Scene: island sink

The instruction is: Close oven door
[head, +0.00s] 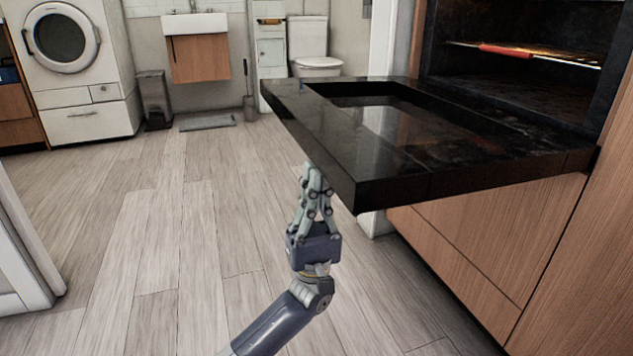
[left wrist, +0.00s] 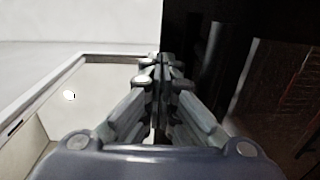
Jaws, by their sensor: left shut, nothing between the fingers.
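The oven door (head: 335,135) is black with a glossy window and hangs open, about level, in front of the oven (head: 520,70). The oven's inside is visible, with a rack that has a red front part (head: 503,50). My left gripper (head: 312,168) is shut and empty, its fingertips at or just below the door's outer edge near the front corner. I cannot tell whether they touch it. In the left wrist view the shut fingers (left wrist: 160,65) point ahead, with a dark surface beside them on the right. My right gripper is not in view.
Wooden cabinet fronts (head: 480,240) stand below the oven. The wooden floor (head: 150,240) is clear to the left. A washing machine (head: 80,70), a bin (head: 154,98), a sink cabinet (head: 200,57) and a toilet (head: 312,45) stand at the back.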

